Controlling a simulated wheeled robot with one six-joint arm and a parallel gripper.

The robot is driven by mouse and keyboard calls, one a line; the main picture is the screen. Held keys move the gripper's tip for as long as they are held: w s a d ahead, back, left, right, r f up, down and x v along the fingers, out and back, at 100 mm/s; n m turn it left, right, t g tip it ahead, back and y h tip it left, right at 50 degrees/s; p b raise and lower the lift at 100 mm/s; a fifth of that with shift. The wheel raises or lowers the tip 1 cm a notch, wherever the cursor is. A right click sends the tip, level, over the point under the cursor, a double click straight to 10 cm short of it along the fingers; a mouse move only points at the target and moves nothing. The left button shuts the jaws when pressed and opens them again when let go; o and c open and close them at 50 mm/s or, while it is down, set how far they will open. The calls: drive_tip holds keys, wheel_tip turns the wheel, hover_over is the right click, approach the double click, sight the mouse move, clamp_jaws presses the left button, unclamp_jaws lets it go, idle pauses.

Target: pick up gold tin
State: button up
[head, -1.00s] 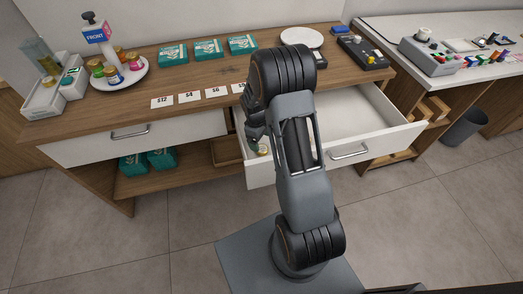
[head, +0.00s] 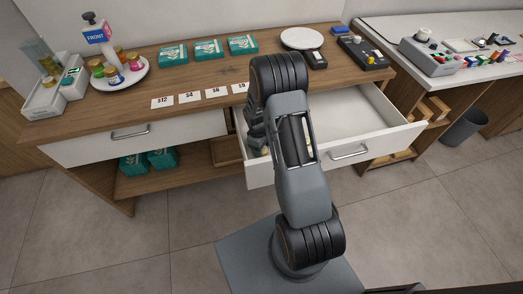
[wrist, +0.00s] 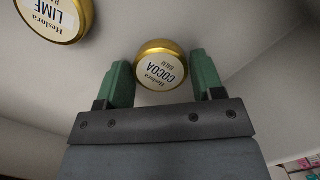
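In the wrist view, a round gold tin labelled COCOA BALM (wrist: 161,68) lies between the fingertips of my gripper (wrist: 163,77), at their far end. My green fingers stand apart on either side of it. A second gold tin labelled LIME (wrist: 54,16) lies at the top left, cut by the frame edge. In the head view, my gripper (head: 256,135) is down in the left part of the open drawer (head: 350,127). My arm hides most of the tins there.
The counter top (head: 130,98) above the drawer holds a round tray (head: 140,78) of coloured jars, several teal boxes (head: 208,49), price cards (head: 189,98) and a white plate (head: 301,38). The drawer's right part looks empty.

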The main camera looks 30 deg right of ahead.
drive_tip(key=c, duration=0.5)
drive_tip(key=shift+c, duration=0.2)
